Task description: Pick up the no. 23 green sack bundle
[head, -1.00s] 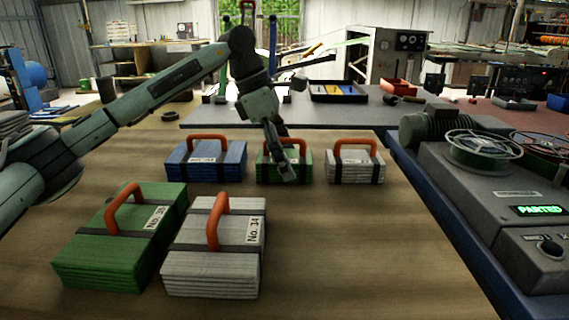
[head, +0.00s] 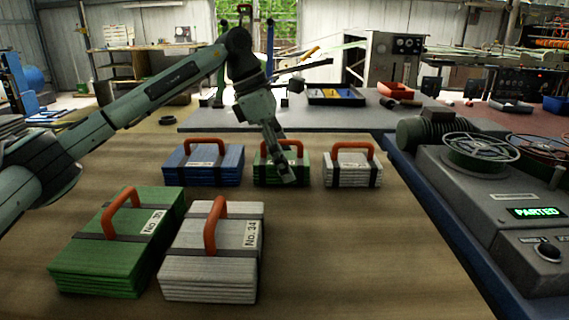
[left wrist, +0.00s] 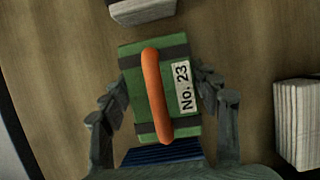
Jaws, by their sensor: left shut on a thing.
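The no. 23 green sack bundle (head: 268,172) stands in the back row on the table, between a blue bundle (head: 205,168) and a white one (head: 350,170). In the left wrist view it (left wrist: 178,118) shows its orange handle, dark straps and "No. 23" label. My left gripper (head: 284,176) reaches down over it. In the left wrist view the fingers (left wrist: 160,97) lie along its two opposite sides, shut on the bundle body with the handle between them. I see no gap under the bundle. My right gripper is not in view.
A green bundle labelled No. 30 (head: 100,262) and a white No. 34 bundle (head: 205,275) stand in the front row. A grey machine with reels (head: 490,215) stands at the right. The table (head: 350,250) is bare at front right.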

